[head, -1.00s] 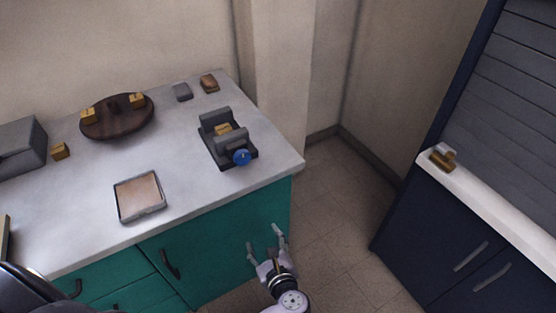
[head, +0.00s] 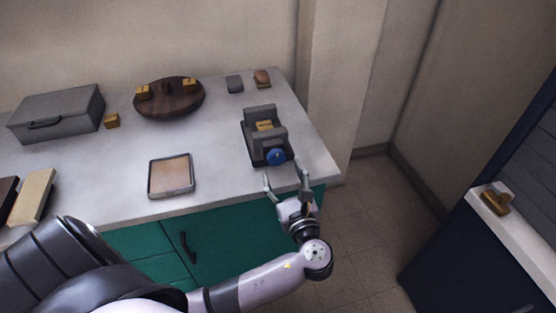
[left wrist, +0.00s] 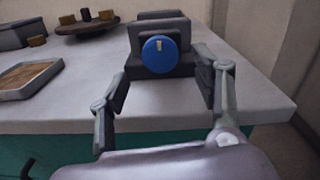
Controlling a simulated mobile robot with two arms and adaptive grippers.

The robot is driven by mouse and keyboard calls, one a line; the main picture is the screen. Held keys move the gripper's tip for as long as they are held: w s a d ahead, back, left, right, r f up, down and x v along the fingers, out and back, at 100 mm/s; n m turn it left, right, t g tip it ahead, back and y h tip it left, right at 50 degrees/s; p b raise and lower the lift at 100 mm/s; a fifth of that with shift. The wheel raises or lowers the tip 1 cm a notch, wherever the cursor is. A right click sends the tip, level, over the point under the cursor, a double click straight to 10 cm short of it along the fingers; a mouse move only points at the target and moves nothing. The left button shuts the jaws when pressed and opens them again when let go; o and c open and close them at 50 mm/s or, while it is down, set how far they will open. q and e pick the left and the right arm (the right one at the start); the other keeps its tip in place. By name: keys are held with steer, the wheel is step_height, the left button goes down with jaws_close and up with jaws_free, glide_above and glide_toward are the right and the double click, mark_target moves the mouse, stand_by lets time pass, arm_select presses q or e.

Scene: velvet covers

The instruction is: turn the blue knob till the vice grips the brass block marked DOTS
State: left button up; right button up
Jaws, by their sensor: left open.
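The grey vice (head: 262,117) stands near the right end of the white worktop, and a brass block (head: 265,126) sits between its jaws. I cannot read a mark on the block. The blue knob (head: 276,157) is on the front of the vice; it also shows in the left wrist view (left wrist: 159,54), with a small pale mark near its top. My left gripper (head: 285,176) is open and empty, just in front of the knob and apart from it. In the left wrist view its fingers (left wrist: 160,95) lie either side of and below the knob. My right gripper is not in view.
A shallow tray (head: 172,191) lies left of the vice. Behind are a round dark board (head: 150,104) with brass blocks, a grey box (head: 45,122), a loose brass block (head: 111,121) and two small blocks. A navy cabinet (head: 452,262) stands right, beyond open floor.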

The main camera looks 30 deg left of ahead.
mark_target(278, 160)
arm_select(q)
steer(key=x, duration=0.5)
steer(key=shift+w+a, duration=0.15)
steer(key=shift+c, duration=0.5)
steer(key=c, duration=1.1)
